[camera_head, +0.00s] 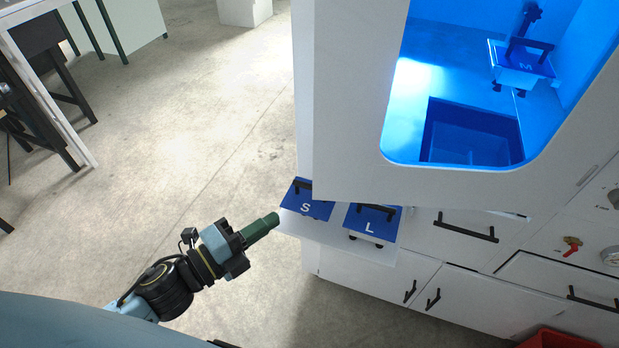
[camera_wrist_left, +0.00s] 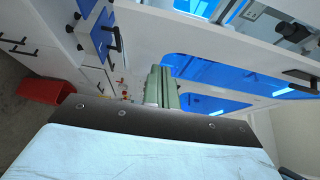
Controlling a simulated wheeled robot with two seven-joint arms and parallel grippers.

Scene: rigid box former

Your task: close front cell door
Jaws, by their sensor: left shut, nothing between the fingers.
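The white cell front (camera_head: 350,120) stands at the right of the head view. Its large round-cornered window gives a view of the blue-lit interior (camera_head: 455,45). I cannot tell from this view which part is the moving door. The left wrist view shows blue window areas in white panels (camera_wrist_left: 215,72) and a dark handle (camera_wrist_left: 300,75) at the right edge. My left gripper (camera_head: 273,219) has green fingers, shut and empty, just left of the shelf with the blue blocks. Its fingers also show in the left wrist view (camera_wrist_left: 160,86). My right gripper is out of view.
Blue blocks marked S (camera_head: 306,207) and L (camera_head: 370,226) sit on a white shelf (camera_head: 330,238) below the cell. A block marked M (camera_head: 525,65) is inside. Cabinets with black handles (camera_head: 465,227) and a red bin (camera_head: 556,340) lie lower right.

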